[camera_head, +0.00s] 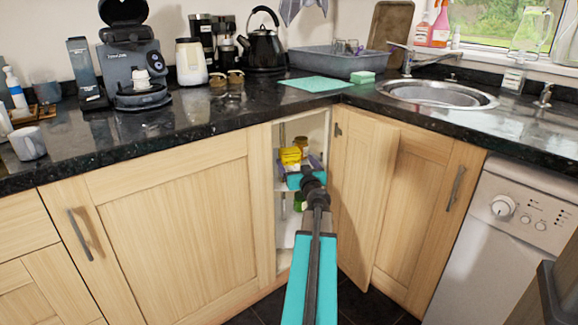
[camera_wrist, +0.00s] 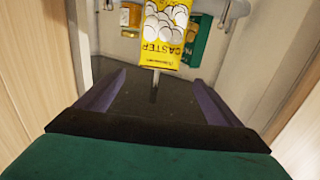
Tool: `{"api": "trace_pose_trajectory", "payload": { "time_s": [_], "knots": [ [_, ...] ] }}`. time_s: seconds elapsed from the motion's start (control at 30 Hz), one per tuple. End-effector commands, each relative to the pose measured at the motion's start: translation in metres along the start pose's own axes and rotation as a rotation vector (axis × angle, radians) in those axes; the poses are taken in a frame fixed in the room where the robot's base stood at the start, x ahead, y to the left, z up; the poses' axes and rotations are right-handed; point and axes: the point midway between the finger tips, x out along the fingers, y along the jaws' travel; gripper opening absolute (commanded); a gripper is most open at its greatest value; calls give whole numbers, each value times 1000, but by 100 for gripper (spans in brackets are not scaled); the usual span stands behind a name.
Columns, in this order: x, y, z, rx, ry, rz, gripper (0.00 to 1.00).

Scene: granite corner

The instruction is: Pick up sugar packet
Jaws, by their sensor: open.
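The sugar packet, a yellow packet lettered "CASTER" (camera_wrist: 165,38), is inside the open corner cupboard. In the head view the yellow packet (camera_head: 291,155) shows just above and beyond my gripper (camera_head: 303,174). My gripper reaches into the cupboard opening at shelf height. In the wrist view its two purple fingers (camera_wrist: 157,82) are spread apart with nothing between them. The packet is ahead of the fingertips, roughly centred between them, and appears apart from them. My gripper hides part of the shelf in the head view.
A green packet (camera_wrist: 202,40) is right of the sugar, and an orange-labelled container (camera_wrist: 130,14) is at left. The open cupboard door (camera_head: 365,195) flanks the opening on the right. A green-topped jar (camera_head: 299,202) stands below. The black worktop (camera_head: 215,120) overhangs above.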

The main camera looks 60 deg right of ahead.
Motion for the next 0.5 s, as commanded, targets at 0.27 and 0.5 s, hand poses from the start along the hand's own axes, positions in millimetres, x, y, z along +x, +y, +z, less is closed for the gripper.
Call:
{"api": "trace_pose_trajectory", "payload": {
  "time_s": [0.27,0.5],
  "knots": [
    [28,0,0,0,0,0,88],
    [49,0,0,0,0,-1,88]
  ]
}}
